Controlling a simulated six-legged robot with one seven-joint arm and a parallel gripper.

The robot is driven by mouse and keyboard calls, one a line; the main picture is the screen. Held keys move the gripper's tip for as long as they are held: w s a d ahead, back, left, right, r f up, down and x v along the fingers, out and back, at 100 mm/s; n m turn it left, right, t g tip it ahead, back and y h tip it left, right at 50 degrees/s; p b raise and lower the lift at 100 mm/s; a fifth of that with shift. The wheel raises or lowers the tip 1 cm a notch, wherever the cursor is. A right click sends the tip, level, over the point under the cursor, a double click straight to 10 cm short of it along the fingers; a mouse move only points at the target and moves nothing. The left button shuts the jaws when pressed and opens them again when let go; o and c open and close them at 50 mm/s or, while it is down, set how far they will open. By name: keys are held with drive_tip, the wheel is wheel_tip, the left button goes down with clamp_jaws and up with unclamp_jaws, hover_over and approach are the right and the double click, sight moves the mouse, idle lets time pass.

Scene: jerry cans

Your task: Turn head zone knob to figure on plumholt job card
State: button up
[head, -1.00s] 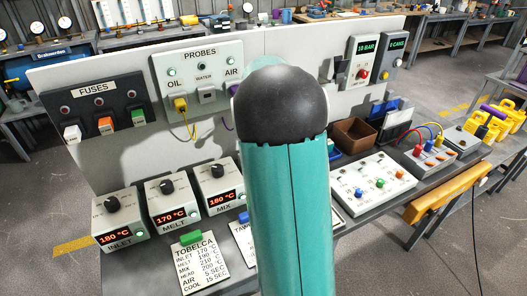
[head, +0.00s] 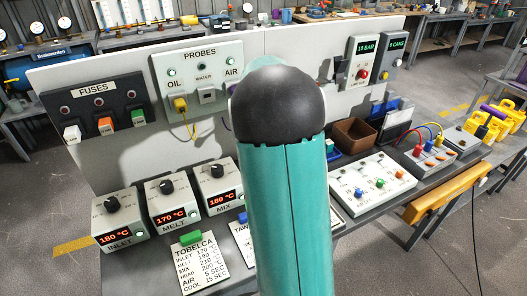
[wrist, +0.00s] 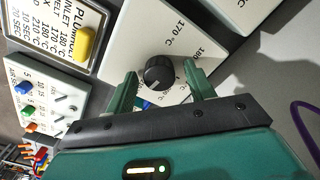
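In the wrist view a round black knob (wrist: 159,72) stands on a white box face (wrist: 200,28) with printed marks, among them 170 °C and 180 °C. My gripper (wrist: 159,70) has one finger on each side of the knob, with gaps visible between fingers and knob. It is open. The box's display is not visible. The plumholt job card (wrist: 50,28) lies at the upper left of the wrist view under a yellow block (wrist: 86,42). Its text is cut off; one line seems to read 210 °C.
The inlet (head: 121,222), melt (head: 172,201) and mix (head: 219,185) boxes show 180, 170 and 180 °C. The Tobelca card (head: 204,262) lies before them. A switch box (head: 372,187) and brown bin (head: 354,134) stand right of my arm. The panel (head: 290,48) rises behind.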

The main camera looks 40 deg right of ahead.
wheel_tip(320, 180, up, 14)
idle(0.6)
drive_tip(key=shift+f, duration=0.1)
idle(0.4)
